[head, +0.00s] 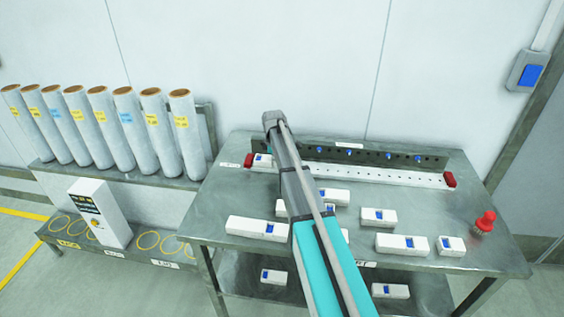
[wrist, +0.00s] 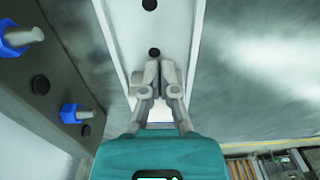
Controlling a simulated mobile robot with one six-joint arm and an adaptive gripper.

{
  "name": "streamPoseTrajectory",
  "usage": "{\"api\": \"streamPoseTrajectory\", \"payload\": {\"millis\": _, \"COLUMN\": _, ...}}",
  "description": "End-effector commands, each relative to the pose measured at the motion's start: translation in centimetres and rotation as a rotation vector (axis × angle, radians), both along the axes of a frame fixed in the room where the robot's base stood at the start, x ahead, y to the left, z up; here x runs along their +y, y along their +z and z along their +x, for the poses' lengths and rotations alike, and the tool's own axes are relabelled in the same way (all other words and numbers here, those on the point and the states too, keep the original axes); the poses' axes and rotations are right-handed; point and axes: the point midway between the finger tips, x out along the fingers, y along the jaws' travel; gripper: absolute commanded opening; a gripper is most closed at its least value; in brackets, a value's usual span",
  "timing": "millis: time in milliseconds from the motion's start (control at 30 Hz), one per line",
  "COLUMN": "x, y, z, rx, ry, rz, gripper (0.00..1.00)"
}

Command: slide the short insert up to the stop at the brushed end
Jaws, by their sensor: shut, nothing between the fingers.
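A pale rail (head: 385,177) with a row of holes runs along the back of the metal table, with a red stop (head: 248,160) at its left end and another red stop (head: 449,180) at its right end. A short white insert (head: 263,160) with a blue mark sits at the rail's left end, close to the left stop. My gripper (wrist: 160,66) is shut and empty over the rail (wrist: 150,22) in the wrist view; I cannot tell whether it touches. A pale, blue-edged patch shows between the finger bases, mostly hidden. My arm hides the fingers in the head view.
A red-handled brush (head: 485,222) stands at the table's right, nearer the right stop. Several white blocks with blue marks, such as one long block (head: 257,228) and one short block (head: 451,246), lie in front. A dark upright plate (head: 380,157) with blue-nutted bolts (wrist: 75,113) backs the rail.

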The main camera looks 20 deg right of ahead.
Motion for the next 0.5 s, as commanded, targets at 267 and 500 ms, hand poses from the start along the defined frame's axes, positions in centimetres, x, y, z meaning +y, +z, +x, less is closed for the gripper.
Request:
{"api": "streamPoseTrajectory", "payload": {"millis": 267, "x": -0.3, "y": 0.0, "z": -0.2, "rx": 0.000, "ry": 0.001, "rz": 0.000, "gripper": 0.00}}
{"api": "streamPoseTrajectory", "payload": {"millis": 500, "x": -2.1, "y": 0.0, "z": -1.0, "rx": 0.000, "ry": 0.000, "rz": 0.000, "gripper": 0.00}}
